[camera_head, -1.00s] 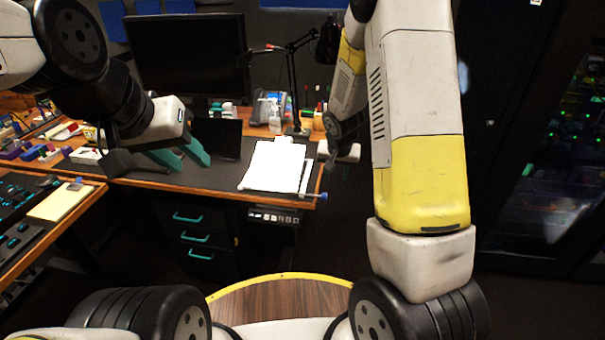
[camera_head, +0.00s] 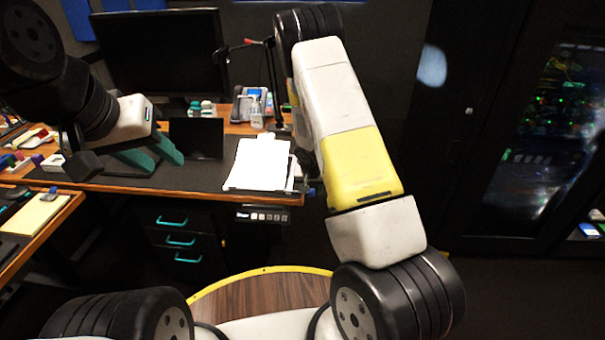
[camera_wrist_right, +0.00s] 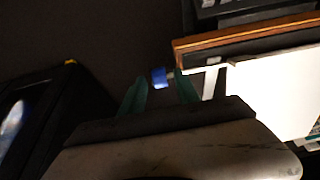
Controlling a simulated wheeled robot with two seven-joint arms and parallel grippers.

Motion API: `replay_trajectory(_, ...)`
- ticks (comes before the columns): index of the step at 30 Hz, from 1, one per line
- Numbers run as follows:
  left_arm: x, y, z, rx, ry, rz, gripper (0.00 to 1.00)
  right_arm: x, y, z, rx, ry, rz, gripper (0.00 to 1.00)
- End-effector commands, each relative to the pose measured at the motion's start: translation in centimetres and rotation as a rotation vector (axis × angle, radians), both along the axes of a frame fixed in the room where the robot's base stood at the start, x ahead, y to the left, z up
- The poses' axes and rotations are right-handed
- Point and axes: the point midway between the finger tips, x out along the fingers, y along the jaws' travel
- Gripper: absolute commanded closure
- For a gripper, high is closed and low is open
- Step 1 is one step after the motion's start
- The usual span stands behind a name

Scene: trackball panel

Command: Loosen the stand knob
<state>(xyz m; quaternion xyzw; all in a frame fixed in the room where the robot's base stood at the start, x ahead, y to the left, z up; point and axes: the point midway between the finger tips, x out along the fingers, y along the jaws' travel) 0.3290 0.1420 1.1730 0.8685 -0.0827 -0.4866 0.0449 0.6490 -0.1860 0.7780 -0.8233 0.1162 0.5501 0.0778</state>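A small blue knob (camera_head: 310,191) sticks out at the right end of the desk's front edge. In the right wrist view the blue knob (camera_wrist_right: 160,78) appears between and just beyond the teal fingertips. My right gripper (camera_wrist_right: 160,88) is open and empty; whether a finger touches the knob I cannot tell. In the head view my right arm hides that gripper. My left gripper (camera_head: 153,156) is open above the desk's left part, its teal fingers apart with nothing between them.
A white paper pad (camera_head: 258,165) lies beside the knob on the desk (camera_head: 215,178). A monitor (camera_head: 160,55), a small black screen (camera_head: 195,138) and a bottle (camera_head: 256,112) stand behind. A dark cabinet (camera_head: 530,130) is at the right. The floor between is clear.

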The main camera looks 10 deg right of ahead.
Motion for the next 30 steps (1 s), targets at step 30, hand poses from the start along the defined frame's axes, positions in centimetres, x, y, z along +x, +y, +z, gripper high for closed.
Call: replay_trajectory(30,0.0,0.0,0.0,0.0,0.0,0.0,0.64,-0.38,0.16,-0.17,-0.03,-0.084,0.005,1.0)
